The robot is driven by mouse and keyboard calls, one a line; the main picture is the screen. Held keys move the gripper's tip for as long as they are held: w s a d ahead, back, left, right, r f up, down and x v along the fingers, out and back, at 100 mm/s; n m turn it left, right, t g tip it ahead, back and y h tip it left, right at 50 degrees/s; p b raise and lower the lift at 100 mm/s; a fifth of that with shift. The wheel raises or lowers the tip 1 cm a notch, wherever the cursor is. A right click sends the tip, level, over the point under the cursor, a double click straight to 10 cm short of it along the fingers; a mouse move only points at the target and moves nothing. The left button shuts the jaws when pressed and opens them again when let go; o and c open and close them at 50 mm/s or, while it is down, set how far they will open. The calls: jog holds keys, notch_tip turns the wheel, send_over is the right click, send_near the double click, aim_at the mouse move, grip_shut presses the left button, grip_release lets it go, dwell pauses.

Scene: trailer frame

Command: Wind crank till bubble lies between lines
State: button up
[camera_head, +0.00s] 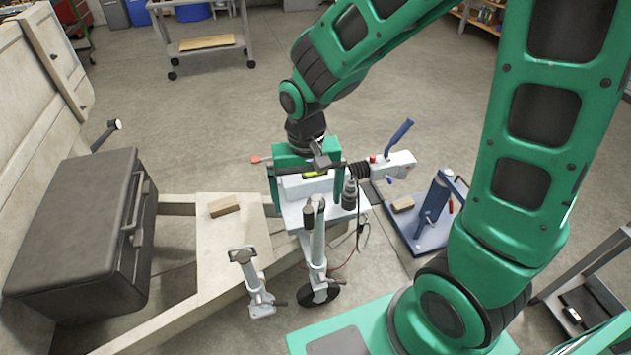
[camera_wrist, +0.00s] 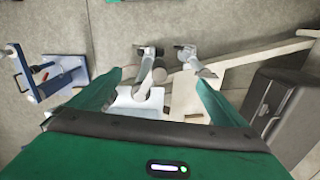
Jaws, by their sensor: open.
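My gripper (camera_head: 306,203) hangs over the white tongue plate of the trailer, its two green fingers apart with nothing seen held. It also shows in the wrist view (camera_wrist: 160,82), fingers spread on either side of the white plate (camera_wrist: 132,98). A small yellow-green level vial (camera_head: 316,174) shows just under the gripper's body; its bubble and lines are too small to read. The jockey-wheel post (camera_head: 318,242) stands in front of the plate, with a black wheel (camera_head: 319,293) below. A dark upright grip (camera_head: 308,217) shows beside the post's top; I cannot tell whether it is the crank's handle.
A grey jack stand (camera_head: 251,282) stands left of the wheel. A wooden block (camera_head: 224,207) lies on the pale trailer board, beside a black box (camera_head: 75,235). The coupling with its blue lever (camera_head: 398,137) and a blue stand (camera_head: 436,205) lie right.

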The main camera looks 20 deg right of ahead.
aim_at(308, 208)
notch_tip(308, 208, down, 6)
jog(key=shift+c, duration=0.4)
jog(key=shift+r, duration=0.1)
grip_shut()
dwell(1.3)
